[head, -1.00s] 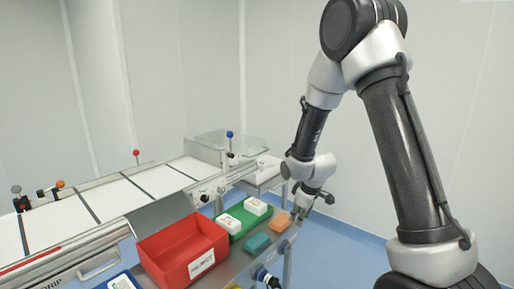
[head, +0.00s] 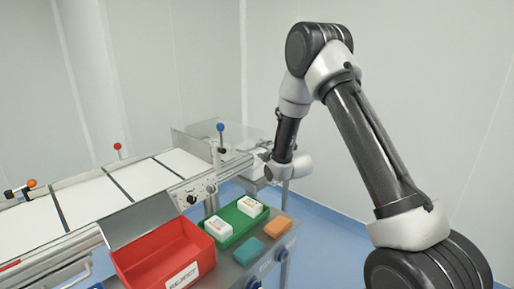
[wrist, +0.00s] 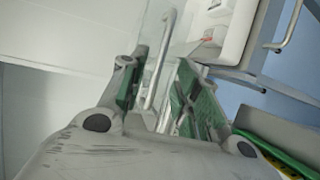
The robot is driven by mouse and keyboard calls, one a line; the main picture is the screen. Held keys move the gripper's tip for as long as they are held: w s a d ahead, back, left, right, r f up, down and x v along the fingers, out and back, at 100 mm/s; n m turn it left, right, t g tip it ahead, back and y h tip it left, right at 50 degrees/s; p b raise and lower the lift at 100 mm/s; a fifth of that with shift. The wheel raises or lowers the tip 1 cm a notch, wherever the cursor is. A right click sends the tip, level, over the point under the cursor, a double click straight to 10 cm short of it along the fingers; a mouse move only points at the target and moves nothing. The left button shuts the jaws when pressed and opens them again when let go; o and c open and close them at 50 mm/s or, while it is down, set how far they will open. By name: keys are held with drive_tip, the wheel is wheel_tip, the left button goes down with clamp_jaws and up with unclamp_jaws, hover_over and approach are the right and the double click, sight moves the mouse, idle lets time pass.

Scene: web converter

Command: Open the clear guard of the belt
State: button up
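The clear guard (head: 241,134) is a see-through cover over the far right end of the belt (head: 147,179). It looks lowered, but its exact angle is hard to tell. In the wrist view a pale bar handle (wrist: 168,35) runs down between the two green-padded fingers of my gripper (wrist: 163,68). The fingers are apart, one on each side of the bar, and I see a gap between the bar and the right finger. In the head view my arm's end is beside the guard's right side, and the fingers are mostly hidden there.
A blue-knobbed lever (head: 220,128) stands in front of the guard. A red bin (head: 160,262), a green tray (head: 241,236) with white packs, a teal block (head: 247,251) and an orange block (head: 278,227) sit on the front shelf. The floor on the right is clear.

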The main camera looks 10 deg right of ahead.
drive_tip(key=x, duration=0.7)
drive_tip(key=shift+w+f, duration=0.15)
clamp_jaws()
